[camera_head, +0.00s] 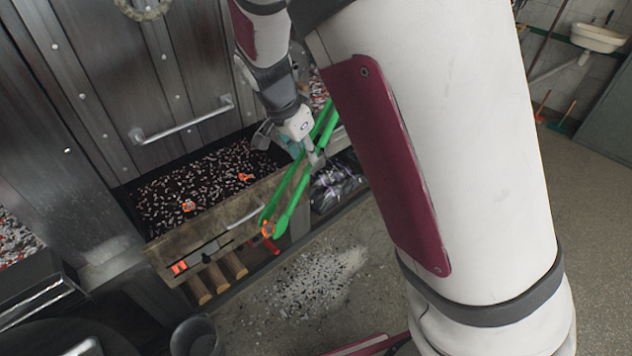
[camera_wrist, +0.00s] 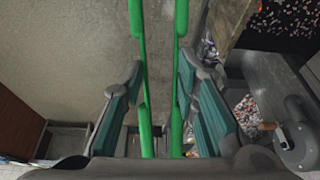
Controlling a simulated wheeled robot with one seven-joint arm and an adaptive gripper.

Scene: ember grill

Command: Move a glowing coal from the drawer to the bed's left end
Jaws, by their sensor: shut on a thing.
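My gripper (camera_head: 314,155) is shut on a pair of long green tongs (camera_head: 297,185), whose arms point down and toward the front of the drawer. In the wrist view the two tong arms (camera_wrist: 140,60) run between the teal-padded fingers of my gripper (camera_wrist: 160,85). A glowing orange coal (camera_head: 267,229) shows at the tong tips, outside the drawer's front; I cannot tell how firmly it is held. The open drawer (camera_head: 205,238) holds dark ash and grey bits, with two orange coals (camera_head: 188,205) (camera_head: 246,177) on top. The tong tips are out of the wrist view.
Embers (camera_head: 14,238) lie at the far left edge. Spilled ash (camera_head: 305,285) covers the floor in front of the drawer. A dark bucket (camera_head: 196,338) stands at the bottom.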

